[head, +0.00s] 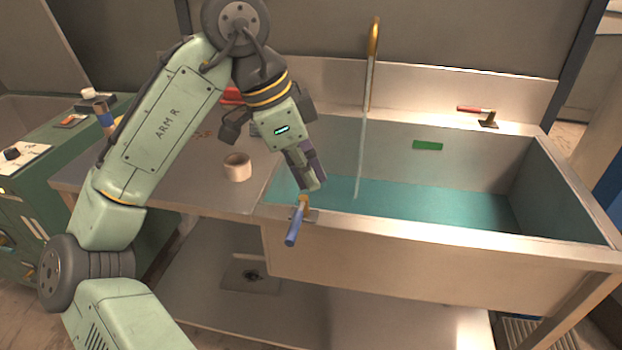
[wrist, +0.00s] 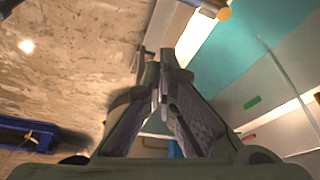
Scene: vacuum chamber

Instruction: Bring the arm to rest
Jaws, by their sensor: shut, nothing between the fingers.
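My gripper (head: 313,186) is shut and empty. In the head view it points down at the front left of the sink (head: 440,243), close above a blue-handled lever (head: 294,228) on the sink's front edge. I cannot tell whether the fingertips touch the lever. In the wrist view the fingers (wrist: 165,62) meet at their tips with nothing held between them. My arm reaches up from the lower left and bends down at the elbow.
Water runs from a brass-topped tap (head: 372,65) into the sink, which holds teal water. A green block (head: 427,145) shows at the sink's back wall. A red-handled lever (head: 476,111) is at the back right. A pale cup (head: 237,167) stands on the left counter.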

